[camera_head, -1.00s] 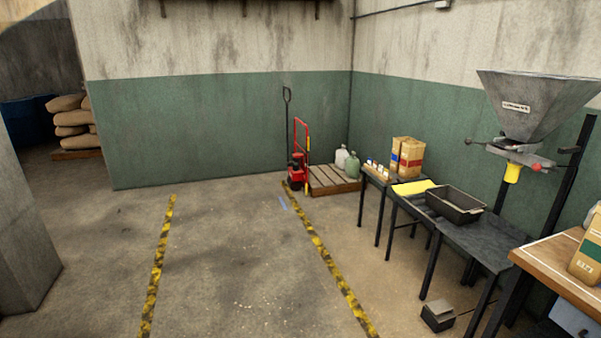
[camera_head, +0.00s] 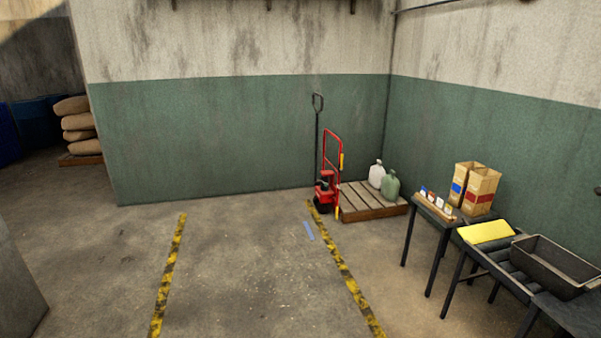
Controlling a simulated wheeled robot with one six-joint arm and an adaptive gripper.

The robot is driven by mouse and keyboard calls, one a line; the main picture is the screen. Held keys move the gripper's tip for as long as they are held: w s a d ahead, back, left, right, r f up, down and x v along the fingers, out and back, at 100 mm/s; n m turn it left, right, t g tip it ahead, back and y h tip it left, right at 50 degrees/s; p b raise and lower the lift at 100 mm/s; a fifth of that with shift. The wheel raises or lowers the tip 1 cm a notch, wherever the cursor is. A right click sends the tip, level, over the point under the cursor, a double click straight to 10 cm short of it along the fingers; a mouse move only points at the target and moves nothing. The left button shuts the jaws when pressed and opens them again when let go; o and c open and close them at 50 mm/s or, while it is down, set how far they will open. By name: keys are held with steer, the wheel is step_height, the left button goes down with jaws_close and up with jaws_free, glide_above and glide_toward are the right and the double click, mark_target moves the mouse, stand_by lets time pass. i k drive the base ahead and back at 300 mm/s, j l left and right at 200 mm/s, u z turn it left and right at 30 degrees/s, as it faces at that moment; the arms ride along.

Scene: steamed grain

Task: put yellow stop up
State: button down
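A flat yellow piece (camera_head: 486,232) lies at the left end of the roller conveyor (camera_head: 512,274), beside a dark tray (camera_head: 556,266). It looks like a plate or flap; I cannot tell whether it is hinged. A small yellow part (camera_head: 340,161) also shows on the red hand truck (camera_head: 325,180) by the back wall. I cannot tell which of these is the yellow stop. My gripper is not in view.
A wooden pallet (camera_head: 372,204) with two jugs stands in the corner. Two paper bags (camera_head: 474,188) stand on a small table. Sacks (camera_head: 76,125) are stacked at the left.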

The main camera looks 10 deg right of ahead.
mark_target(490, 231)
steer(key=i+z, duration=0.25)
steer(key=i, duration=0.35)
steer(key=i+j+z, duration=0.2)
steer(key=i, duration=0.4)
steer(key=i+j+z, duration=0.1)
steer(key=i+z, duration=0.15)
steer(key=i, duration=0.3)
steer(key=i+z, duration=0.45)
steer(key=i, duration=1.75)
